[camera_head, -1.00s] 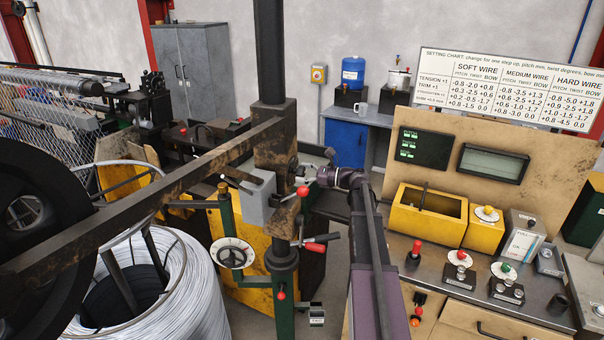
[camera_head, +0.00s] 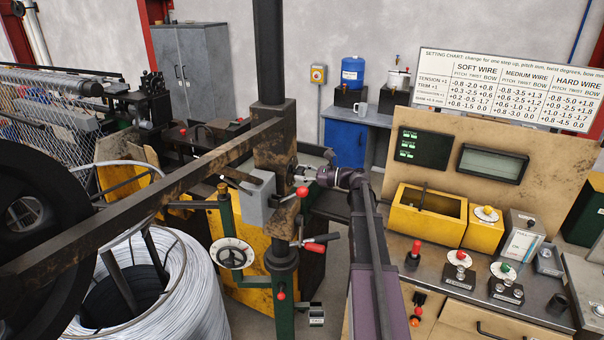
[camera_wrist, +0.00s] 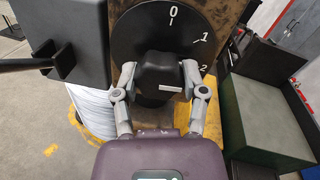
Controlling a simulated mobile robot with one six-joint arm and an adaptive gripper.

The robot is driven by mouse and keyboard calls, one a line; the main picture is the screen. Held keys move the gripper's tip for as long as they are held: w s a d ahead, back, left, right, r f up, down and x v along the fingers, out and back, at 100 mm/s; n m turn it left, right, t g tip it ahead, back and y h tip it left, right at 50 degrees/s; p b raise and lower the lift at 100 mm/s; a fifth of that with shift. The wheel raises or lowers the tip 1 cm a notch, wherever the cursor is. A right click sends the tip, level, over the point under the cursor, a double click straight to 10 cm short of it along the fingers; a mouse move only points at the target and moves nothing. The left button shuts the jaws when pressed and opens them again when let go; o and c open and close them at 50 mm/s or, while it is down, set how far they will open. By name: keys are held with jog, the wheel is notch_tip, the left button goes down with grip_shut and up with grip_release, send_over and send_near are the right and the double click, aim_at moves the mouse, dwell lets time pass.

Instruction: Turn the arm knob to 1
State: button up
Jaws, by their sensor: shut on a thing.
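The arm knob (camera_wrist: 160,72) is a black grip in front of a round black dial in the wrist view. The dial carries the white marks 0, 1 and 2 (camera_wrist: 173,12), with 0 at the top and 1 and 2 down its right side. My gripper (camera_wrist: 158,80) has one finger on each side of the knob and is shut on it. A white bar shows on the knob's lower right. In the head view my gripper (camera_head: 304,175) reaches the machine post from the right, and the knob is mostly hidden there.
A grey box (camera_head: 259,198) stands left of the knob, and a red-balled lever (camera_head: 302,192) sits just below my gripper. A long rusty beam (camera_head: 140,205) crosses to the left. The bench with dials (camera_head: 460,270) is at the right.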

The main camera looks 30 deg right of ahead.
jog(key=n, duration=0.4)
jog(key=shift+h+p, duration=0.3)
jog(key=shift+p, duration=0.05)
jog(key=shift+a+n, duration=0.1)
jog(key=shift+n, duration=1.5)
jog(key=shift+s, duration=0.1)
jog(key=o, duration=1.1)
jog(key=shift+o, duration=0.2)
jog(key=shift+m, duration=0.3)
